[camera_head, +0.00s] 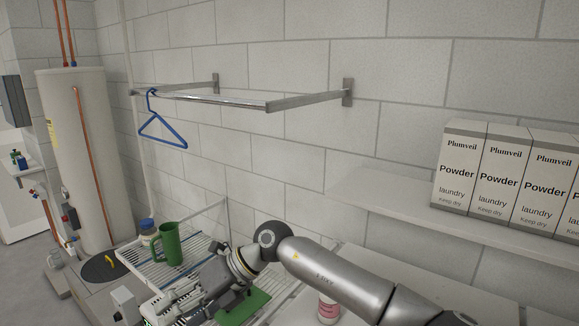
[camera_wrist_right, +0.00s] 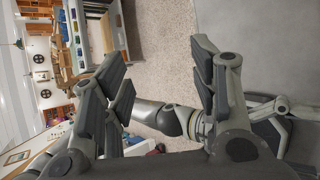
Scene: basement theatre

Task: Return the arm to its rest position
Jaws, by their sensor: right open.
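My right arm (camera_head: 335,275) comes in from the lower right in the head view, bends at a round joint, and reaches down to the left over the rack. My right gripper (camera_wrist_right: 162,72) is open in the right wrist view, with its dark finger pads well apart and nothing between them. Floor shows beyond the gap. Grey arm links (camera_wrist_right: 160,115) of mine show behind the fingers. In the head view the hand is low in the picture and its fingertips are hard to make out. My left gripper is not in view.
A green mug (camera_head: 172,245) and a blue-lidded jar (camera_head: 147,227) stand on the white wire rack (camera_head: 190,251). A green flat item (camera_head: 255,299) and a pinkish bottle (camera_head: 327,308) are near my arm. A blue hanger (camera_head: 160,130) hangs from the metal rail (camera_head: 215,99). Powder boxes (camera_head: 500,180) line the right shelf (camera_head: 385,205).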

